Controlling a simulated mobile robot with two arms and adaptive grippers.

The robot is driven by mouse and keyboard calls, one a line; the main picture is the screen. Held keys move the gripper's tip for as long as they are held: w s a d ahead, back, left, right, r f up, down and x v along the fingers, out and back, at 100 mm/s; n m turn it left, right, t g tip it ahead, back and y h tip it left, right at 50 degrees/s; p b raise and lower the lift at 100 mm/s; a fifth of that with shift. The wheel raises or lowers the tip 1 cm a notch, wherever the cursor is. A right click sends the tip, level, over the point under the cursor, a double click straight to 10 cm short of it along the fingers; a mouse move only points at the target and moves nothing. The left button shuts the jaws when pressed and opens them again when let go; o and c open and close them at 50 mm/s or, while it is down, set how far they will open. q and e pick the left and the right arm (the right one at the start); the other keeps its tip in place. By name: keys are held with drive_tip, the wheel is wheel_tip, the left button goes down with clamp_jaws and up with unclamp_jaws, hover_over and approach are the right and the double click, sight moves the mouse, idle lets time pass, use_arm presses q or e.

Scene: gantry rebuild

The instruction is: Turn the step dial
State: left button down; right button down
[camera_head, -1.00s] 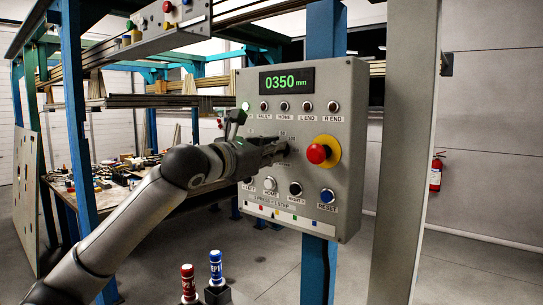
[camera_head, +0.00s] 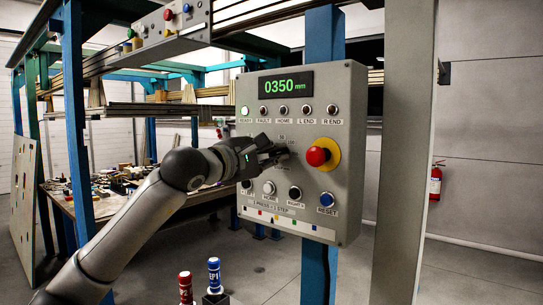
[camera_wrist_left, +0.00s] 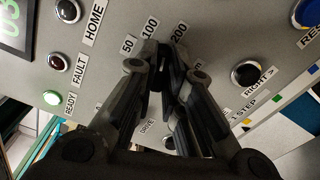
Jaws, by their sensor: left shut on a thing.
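The grey control panel (camera_head: 346,190) is mounted on a blue post. Its display (camera_head: 286,84) reads 0350 mm in green. My left gripper (camera_head: 284,154) is at the middle of the panel, left of the red emergency button (camera_head: 318,156). In the left wrist view my left gripper (camera_wrist_left: 165,72) is shut on the step dial, which is mostly hidden between the fingers. The labels 50, 100 and 200 (camera_wrist_left: 179,33) show around the fingertips. I cannot tell exactly which mark the dial points to. My right gripper is not in view.
The lit green READY lamp (camera_head: 245,111) is at the panel's upper left. A black button (camera_head: 295,192) and a blue RESET button (camera_head: 327,198) are below the dial. A cluttered workbench (camera_head: 180,198) stands behind my arm. A grey column (camera_head: 405,150) stands at the right.

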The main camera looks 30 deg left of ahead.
use_arm(q)
drive_tip(key=shift+m, duration=1.7)
drive_tip(key=shift+f+m, duration=0.1)
drive_tip(key=shift+m, duration=0.2)
drive_tip(key=c, duration=1.5)
unclamp_jaws()
drive_tip(key=shift+s, duration=0.1)
drive_tip(key=shift+s, duration=0.35)
drive_tip(key=shift+s+a, duration=0.2)
drive_tip(key=shift+s, duration=2.6)
drive_tip(key=shift+s+a, duration=0.2)
drive_tip(key=shift+s, duration=2.55)
